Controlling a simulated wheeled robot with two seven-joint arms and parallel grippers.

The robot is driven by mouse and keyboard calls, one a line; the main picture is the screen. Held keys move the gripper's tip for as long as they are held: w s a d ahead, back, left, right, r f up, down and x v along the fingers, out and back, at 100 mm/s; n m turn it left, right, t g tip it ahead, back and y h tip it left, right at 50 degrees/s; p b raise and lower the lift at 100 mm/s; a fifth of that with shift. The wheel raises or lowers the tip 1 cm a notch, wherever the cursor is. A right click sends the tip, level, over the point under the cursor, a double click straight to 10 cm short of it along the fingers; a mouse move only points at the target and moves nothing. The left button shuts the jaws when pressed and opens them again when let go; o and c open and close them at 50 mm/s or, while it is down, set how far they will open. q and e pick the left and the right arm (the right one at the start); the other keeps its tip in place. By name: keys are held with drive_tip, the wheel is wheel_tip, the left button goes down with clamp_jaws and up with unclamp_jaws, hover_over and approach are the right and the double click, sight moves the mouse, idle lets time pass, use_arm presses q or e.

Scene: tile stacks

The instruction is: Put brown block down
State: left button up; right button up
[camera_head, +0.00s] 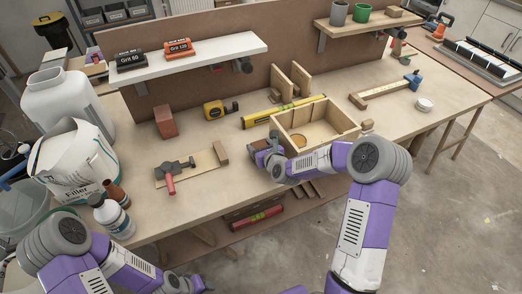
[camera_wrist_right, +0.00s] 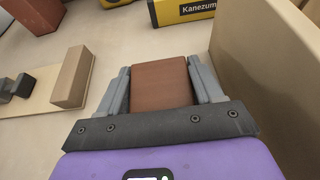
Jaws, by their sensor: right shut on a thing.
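My right gripper (camera_head: 262,148) is at the left side of a wooden box (camera_head: 349,130) on the workbench. In the right wrist view the gripper (camera_wrist_right: 162,88) is shut on a brown block (camera_wrist_right: 162,82), with one grey finger on each side of it. The wrist view looks down on the block, so I cannot tell whether its underside touches the bench. In the head view the block is mostly hidden by the gripper.
A second red-brown block (camera_head: 165,121) stands on the bench further left. A board (camera_head: 204,161) with a clamp and wooden block lies left of the gripper. A yellow level (camera_head: 300,107) and tape measure (camera_head: 215,109) lie behind. Bare bench shows between them.

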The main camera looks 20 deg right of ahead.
drive_tip(key=shift+f, duration=0.8)
drive_tip(key=shift+f, duration=0.1)
drive_tip(key=o, duration=1.1)
drive_tip(key=shift+c, duration=0.2)
